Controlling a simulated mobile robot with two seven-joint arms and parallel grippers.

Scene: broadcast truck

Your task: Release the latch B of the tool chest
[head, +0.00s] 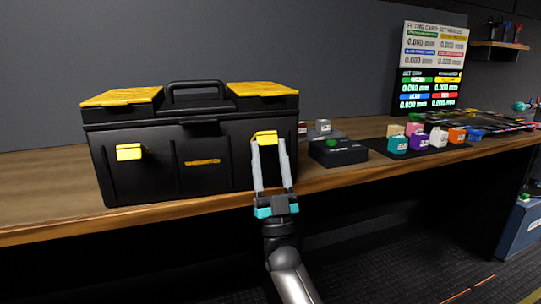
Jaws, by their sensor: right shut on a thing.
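The black tool chest (157,165) with yellow lid panels and a top handle stands on the wooden bench, its lid down. It has two yellow front latches. The left latch (129,152) is clear of any gripper. The right latch (265,137) has my right gripper (267,144) at it, with the fingers reaching up from below and shut on it. I cannot read any letter on either latch. My left gripper is not in view.
On the wooden bench (50,219), right of the chest, are a black box (338,153) with a green top and several coloured blocks on a dark mat. A display board (430,90) stands behind. The bench's front edge runs below the chest.

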